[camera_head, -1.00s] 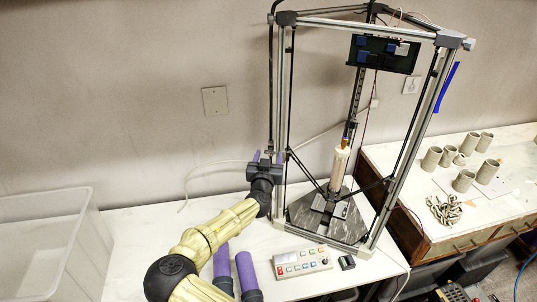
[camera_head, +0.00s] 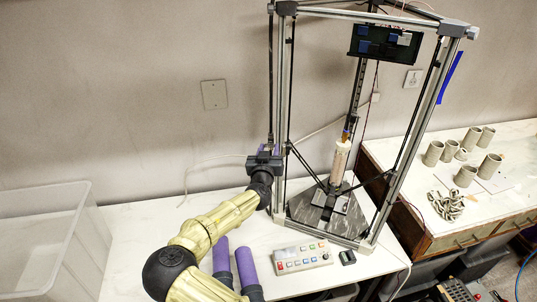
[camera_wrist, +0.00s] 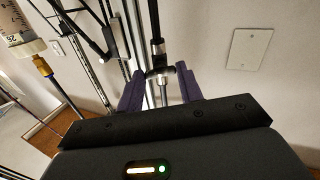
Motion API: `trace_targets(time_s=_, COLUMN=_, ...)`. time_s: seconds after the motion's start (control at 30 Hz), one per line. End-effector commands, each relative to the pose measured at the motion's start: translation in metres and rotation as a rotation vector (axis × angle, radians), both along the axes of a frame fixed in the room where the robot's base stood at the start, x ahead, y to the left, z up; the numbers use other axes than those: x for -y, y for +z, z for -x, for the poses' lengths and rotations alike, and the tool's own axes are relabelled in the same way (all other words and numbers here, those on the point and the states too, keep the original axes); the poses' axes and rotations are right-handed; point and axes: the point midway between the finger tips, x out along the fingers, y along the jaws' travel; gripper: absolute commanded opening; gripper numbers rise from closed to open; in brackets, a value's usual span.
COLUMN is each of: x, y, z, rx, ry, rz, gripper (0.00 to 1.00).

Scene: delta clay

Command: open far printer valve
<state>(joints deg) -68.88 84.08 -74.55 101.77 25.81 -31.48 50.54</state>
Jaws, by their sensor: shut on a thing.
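The delta clay printer (camera_head: 283,100) stands on the white table, its frame posts upright. A black hose runs down its left post to a small metal valve fitting (camera_wrist: 158,48), seen close in the wrist view. My gripper (camera_head: 269,148) is at the left post, at the lower end of that hose. In the wrist view its purple fingers (camera_wrist: 161,80) stand on either side of the fitting's dark lower part and are shut on it. The fingers partly hide the valve, and in the head view it is too small to make out. I cannot tell how far the valve is turned.
A clay cartridge (camera_head: 340,162) stands inside the printer frame. A control box (camera_head: 302,258) with coloured buttons lies in front. A clear bin (camera_head: 45,240) is at the left. Clay cups (camera_head: 433,153) stand on the right table. Bare wall is behind my gripper.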

Motion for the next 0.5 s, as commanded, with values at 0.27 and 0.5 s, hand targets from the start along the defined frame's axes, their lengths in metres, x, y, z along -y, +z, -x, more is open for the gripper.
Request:
trace_targets(time_s=0.27, x=-0.0003, y=-0.0004, z=0.0002, rx=-0.002, ry=0.001, rz=0.014, gripper=0.14)
trace_targets(time_s=0.5, x=-0.0003, y=-0.0003, z=0.0002, rx=-0.002, ry=0.001, rz=0.013, gripper=0.58)
